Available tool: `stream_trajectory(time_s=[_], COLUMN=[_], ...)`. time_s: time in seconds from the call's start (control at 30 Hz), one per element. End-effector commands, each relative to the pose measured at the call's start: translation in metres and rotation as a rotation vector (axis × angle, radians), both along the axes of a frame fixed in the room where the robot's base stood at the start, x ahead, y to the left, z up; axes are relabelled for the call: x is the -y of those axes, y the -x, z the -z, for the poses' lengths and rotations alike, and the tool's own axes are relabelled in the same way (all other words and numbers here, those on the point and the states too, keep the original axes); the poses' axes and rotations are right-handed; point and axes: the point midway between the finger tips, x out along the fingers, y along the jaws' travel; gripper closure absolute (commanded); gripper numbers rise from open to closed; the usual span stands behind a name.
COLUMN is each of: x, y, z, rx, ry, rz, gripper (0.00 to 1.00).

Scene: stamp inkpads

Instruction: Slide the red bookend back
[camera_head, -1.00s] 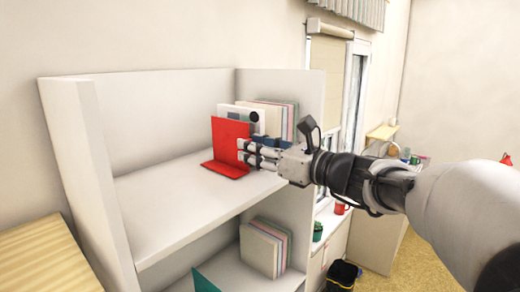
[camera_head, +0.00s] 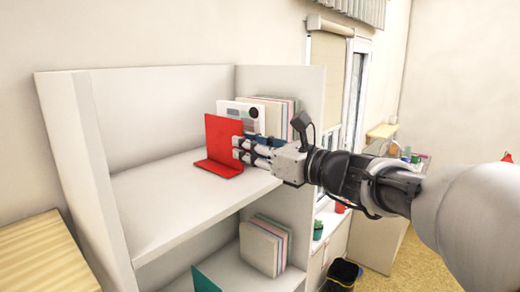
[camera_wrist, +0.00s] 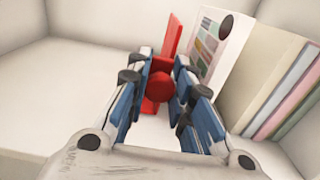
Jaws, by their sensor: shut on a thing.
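The red bookend (camera_head: 222,142) stands upright on the upper shelf (camera_head: 165,190), its foot flat on the board near the front edge. My gripper (camera_head: 241,148) reaches in from the right and is shut on the bookend. In the wrist view, the bookend's round red knob (camera_wrist: 158,87) sits between the fingers of my gripper (camera_wrist: 160,72). The fingers hide part of the bookend there. Behind it, a white book with a dark circle (camera_head: 232,106) stands on the shelf, apparently leaning a little.
Several pale books (camera_head: 275,108) stand upright beside the white book, near the right side panel (camera_head: 311,110). The upper shelf left of the bookend is bare. More books (camera_head: 262,248) and a teal bookend (camera_head: 205,279) are on the lower shelf.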

Motion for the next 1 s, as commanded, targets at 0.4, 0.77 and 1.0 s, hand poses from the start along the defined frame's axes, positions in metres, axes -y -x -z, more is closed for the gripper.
stream_trajectory(time_s=[0.4, 0.77, 1.0], x=[-0.023, -0.023, -0.021], y=[0.03, 0.029, 0.03], z=[0.001, 0.001, 0.001], rx=[0.0, -0.001, 0.0], ry=[0.0, -0.001, -0.001], rz=[-0.002, -0.001, -0.001], gripper=[1.0, 0.69, 0.69])
